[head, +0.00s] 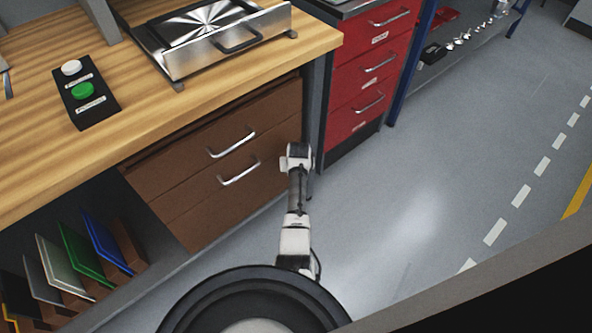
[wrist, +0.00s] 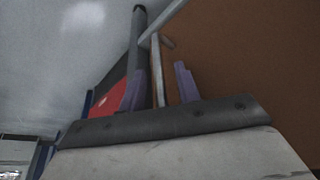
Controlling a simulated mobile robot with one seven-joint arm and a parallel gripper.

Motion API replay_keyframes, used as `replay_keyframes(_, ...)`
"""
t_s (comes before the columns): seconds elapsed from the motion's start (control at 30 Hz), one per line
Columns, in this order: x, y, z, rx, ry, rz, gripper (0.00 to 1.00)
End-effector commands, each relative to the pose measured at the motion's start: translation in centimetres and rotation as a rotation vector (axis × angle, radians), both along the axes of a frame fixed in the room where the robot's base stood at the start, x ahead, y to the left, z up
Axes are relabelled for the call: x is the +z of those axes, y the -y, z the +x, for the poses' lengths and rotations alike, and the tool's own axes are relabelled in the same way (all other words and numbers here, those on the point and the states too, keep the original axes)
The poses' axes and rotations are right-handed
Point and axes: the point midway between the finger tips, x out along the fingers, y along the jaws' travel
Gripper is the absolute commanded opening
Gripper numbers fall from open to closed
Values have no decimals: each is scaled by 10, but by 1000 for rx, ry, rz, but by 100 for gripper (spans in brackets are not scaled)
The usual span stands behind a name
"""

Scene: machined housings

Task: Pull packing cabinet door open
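In the wrist view a plain brown panel (wrist: 245,60), which looks like a cabinet front, fills the upper right. A thin silver handle bar (wrist: 158,70) stands out along its left side. My gripper (wrist: 160,88) is open, with one purple-grey finger on each side of the bar. I cannot tell whether either finger touches it. In the head view a brown cabinet front (head: 190,195) under the bench carries an upper handle (head: 232,146) and a lower handle (head: 240,173). My arm is at its right end, and my fingers are hidden there.
The wooden bench top (head: 135,110) overhangs the cabinet, with a button box (head: 85,100) and a metal fixture (head: 215,40) on it. A red drawer cabinet (head: 365,75) stands to the right. Coloured panels (head: 85,250) sit in a lower rack. The floor at right is clear.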

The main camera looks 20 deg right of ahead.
Motion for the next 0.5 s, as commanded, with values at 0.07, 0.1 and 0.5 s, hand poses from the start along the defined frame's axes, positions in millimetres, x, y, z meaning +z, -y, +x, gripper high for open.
replay_keyframes(0.07,-3,0,1,0,1,0,33)
replay_keyframes(0.1,-3,0,2,0,1,0,33)
replay_keyframes(0.5,-3,0,2,0,1,0,13)
